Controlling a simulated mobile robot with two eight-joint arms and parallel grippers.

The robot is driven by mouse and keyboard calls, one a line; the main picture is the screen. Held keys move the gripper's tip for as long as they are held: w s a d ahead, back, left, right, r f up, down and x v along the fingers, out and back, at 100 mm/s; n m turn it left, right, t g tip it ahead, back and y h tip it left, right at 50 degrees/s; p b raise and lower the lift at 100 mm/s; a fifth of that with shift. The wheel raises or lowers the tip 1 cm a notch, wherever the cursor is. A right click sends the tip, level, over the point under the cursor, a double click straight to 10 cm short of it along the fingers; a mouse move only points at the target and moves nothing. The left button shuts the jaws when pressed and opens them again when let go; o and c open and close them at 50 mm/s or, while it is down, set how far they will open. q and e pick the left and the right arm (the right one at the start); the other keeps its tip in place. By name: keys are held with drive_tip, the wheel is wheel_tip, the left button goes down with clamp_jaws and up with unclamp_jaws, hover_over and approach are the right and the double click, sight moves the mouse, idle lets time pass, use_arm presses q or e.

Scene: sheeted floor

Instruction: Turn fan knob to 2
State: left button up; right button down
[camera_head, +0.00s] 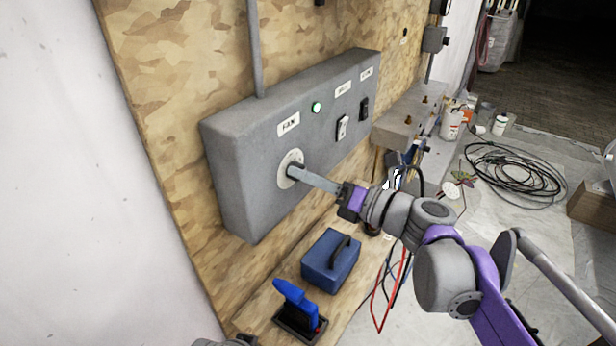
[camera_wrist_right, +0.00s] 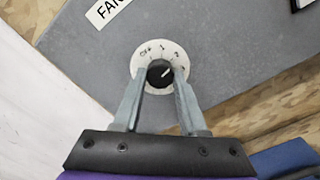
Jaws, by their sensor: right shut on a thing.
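The fan knob (camera_wrist_right: 160,73) is small, round and black, on a white dial (camera_wrist_right: 139,67) marked OFF, 1, 2 and 3. Its white pointer line slants up and right, roughly toward the 2; the exact setting is hard to read. My right gripper (camera_wrist_right: 160,84) is shut on the knob, one finger on each side. In the head view the same gripper (camera_head: 298,172) reaches the white dial (camera_head: 286,157) under the FAN label (camera_head: 288,124), and its fingers hide the knob. The dial sits on a grey control box (camera_head: 236,165). My left gripper's fingers do not show.
The box also bears a lit green lamp (camera_head: 316,107) and two rocker switches (camera_head: 342,127) (camera_head: 364,108). Below, a blue case (camera_head: 330,262) and a blue-handled tool (camera_head: 296,300) stand on a wooden ledge. Red and black wires (camera_head: 392,285) hang near my right arm. Coiled cable (camera_head: 515,172) lies on the floor.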

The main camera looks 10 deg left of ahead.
idle(0.5)
drive_tip(key=shift+c, duration=2.2)
unclamp_jaws()
drive_tip(key=shift+d, duration=0.1)
drive_tip(key=v, duration=1)
drive_tip(key=shift+d+b, duration=0.3)
drive_tip(key=shift+b, duration=0.05)
drive_tip(key=shift+s, duration=0.15)
